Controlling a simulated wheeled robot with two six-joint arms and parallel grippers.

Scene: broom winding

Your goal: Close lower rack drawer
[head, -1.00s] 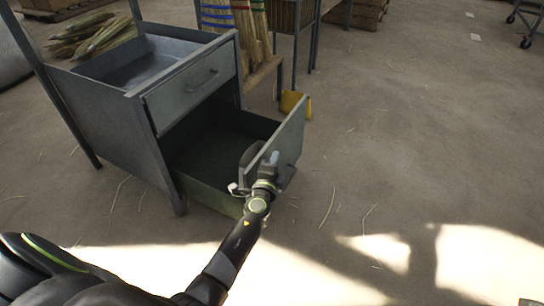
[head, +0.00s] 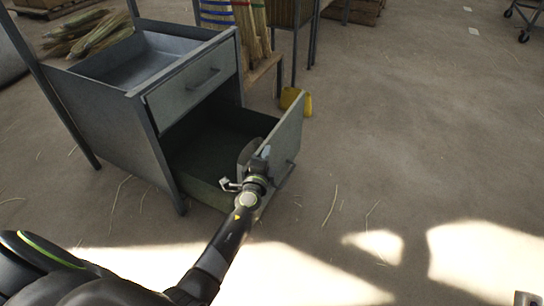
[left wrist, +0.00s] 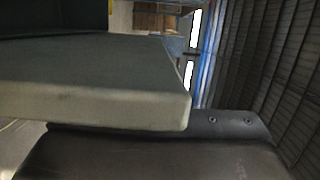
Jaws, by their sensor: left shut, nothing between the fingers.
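The lower rack drawer (head: 222,140) is pulled well out of the grey metal rack (head: 112,116), its dark inside showing. Its front panel (head: 287,139) stands at the right end. My left gripper (head: 254,158) is shut and empty, at the near end of that panel; I cannot tell if it touches. In the left wrist view, the panel's pale edge (left wrist: 100,110) lies close above a dark part of my gripper (left wrist: 150,155). The drawer handle is mostly hidden on the panel's outer face.
The upper drawer (head: 192,82) is shut above the open one. A yellow object (head: 296,101) is on the floor behind the panel.

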